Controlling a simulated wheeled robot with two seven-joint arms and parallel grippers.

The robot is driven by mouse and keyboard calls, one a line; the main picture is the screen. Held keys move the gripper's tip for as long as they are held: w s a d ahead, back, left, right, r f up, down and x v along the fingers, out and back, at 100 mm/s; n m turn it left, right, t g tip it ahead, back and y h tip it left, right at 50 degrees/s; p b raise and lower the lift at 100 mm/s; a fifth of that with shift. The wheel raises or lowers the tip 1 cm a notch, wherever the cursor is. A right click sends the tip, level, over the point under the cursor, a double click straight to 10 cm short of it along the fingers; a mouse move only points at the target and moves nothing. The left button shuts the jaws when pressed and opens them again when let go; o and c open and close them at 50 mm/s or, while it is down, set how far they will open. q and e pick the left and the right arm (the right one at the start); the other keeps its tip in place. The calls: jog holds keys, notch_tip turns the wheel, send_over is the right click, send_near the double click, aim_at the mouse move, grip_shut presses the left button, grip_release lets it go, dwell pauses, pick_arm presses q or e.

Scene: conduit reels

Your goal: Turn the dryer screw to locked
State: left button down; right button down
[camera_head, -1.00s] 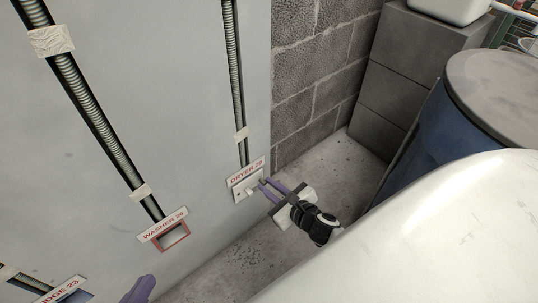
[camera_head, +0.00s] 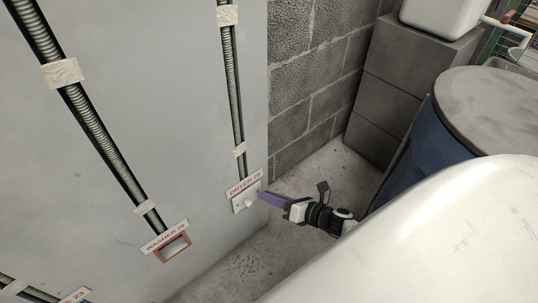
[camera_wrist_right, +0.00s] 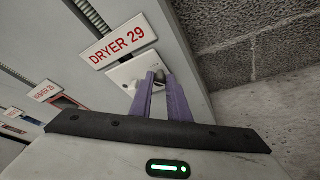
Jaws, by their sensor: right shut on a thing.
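The dryer's white cover plate (camera_head: 246,205) is on the grey wall below a red-lettered DRYER 29 sign (camera_head: 244,183). A pale knob sticks out from the plate. My right gripper (camera_head: 263,197) reaches the plate's right side with its purple fingers. In the right wrist view the plate (camera_wrist_right: 122,74) is ahead, and the fingertips (camera_wrist_right: 160,76) close on the small grey screw (camera_wrist_right: 160,75) at its right part. The fingers mostly hide the screw, so whether it stands locked is not readable. My left gripper is out of view.
A WASHER 26 box with a red frame (camera_head: 174,246) is left of the dryer plate. Conduits (camera_head: 232,90) run down the wall. A block wall (camera_head: 305,70), a blue barrel (camera_head: 450,130) and a large white rounded surface (camera_head: 440,230) bound the right side.

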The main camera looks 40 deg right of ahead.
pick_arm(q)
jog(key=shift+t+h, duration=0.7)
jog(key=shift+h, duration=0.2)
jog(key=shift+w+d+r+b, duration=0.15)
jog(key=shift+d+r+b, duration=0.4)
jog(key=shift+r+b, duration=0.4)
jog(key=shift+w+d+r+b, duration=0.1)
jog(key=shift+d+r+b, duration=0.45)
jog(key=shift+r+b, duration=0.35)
pick_arm(e)
jog(key=shift+d+f+m+t+y, duration=0.2)
jog(key=shift+m+y, duration=0.25)
jog(key=shift+m, duration=0.6)
jog(key=shift+a+f+m+t+y, duration=0.1)
jog(key=shift+m+t+y, duration=0.35)
jog(key=shift+m, duration=0.55)
jog(key=shift+d+f+m+t+y, duration=0.15)
jog(key=shift+m+y, duration=0.35)
jog(key=shift+m, duration=0.55)
jog(key=c, duration=1.7)
grip_release()
jog(key=shift+o, duration=0.2)
